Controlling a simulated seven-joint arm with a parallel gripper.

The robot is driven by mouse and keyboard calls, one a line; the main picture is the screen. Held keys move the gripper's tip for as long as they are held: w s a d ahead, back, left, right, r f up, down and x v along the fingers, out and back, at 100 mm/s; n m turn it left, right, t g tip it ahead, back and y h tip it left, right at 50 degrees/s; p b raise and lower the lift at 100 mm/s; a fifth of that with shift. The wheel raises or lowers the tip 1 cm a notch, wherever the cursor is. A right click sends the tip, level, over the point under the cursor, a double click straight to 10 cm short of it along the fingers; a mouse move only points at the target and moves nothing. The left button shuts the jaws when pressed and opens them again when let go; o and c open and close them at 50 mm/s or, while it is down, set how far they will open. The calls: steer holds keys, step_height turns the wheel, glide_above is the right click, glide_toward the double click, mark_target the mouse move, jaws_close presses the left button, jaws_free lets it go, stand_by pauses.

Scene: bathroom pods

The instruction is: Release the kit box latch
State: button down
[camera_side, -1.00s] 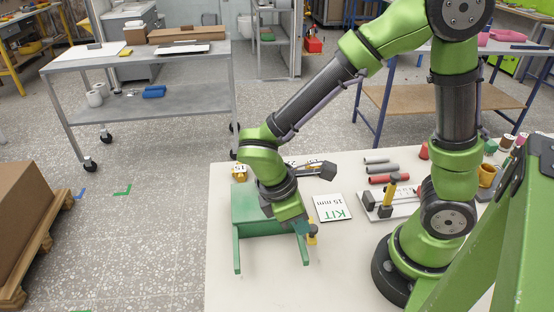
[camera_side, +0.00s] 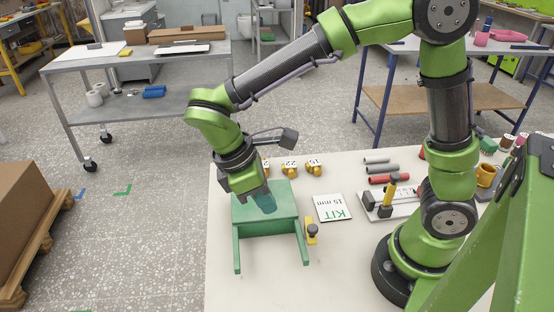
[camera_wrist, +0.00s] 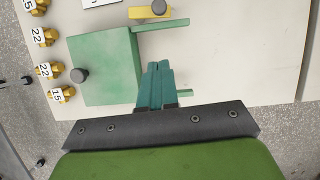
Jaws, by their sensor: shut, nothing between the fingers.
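The green kit box (camera_side: 255,215) sits near the left edge of the table, with two green bars reaching toward the side camera. A yellow latch piece (camera_side: 311,240) with a dark knob lies beside its right bar. In the wrist view the latch (camera_wrist: 140,13) is at the top, close to a green bar. I cannot tell whether it still engages the box. My gripper (camera_side: 268,207) has teal fingers, shut and empty, over the box top in the side view. In the wrist view the fingertips (camera_wrist: 160,66) are beside the box's green top (camera_wrist: 105,65), which carries a dark knob.
Several brass fittings with number tags (camera_side: 289,168) stand behind the box. A white KIT 15 mm card (camera_side: 331,207) lies to its right. The table front is clear.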

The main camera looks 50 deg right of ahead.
steer(key=shift+v, duration=1.55)
steer(key=s+d+r+m+t+y, duration=0.2)
steer(key=d+r+m+t, duration=0.1)
steer(key=d+m+t, duration=0.2)
steer(key=s+d+r+m+t+y, duration=0.2)
steer(key=d+m+t, duration=0.3)
steer(key=m, duration=0.3)
steer(key=shift+s+d+r+m+y, duration=0.35)
steer(key=shift+d+r+y, duration=0.25)
steer(key=shift+d+r, duration=0.25)
steer(key=c, duration=1.8)
jaws_free()
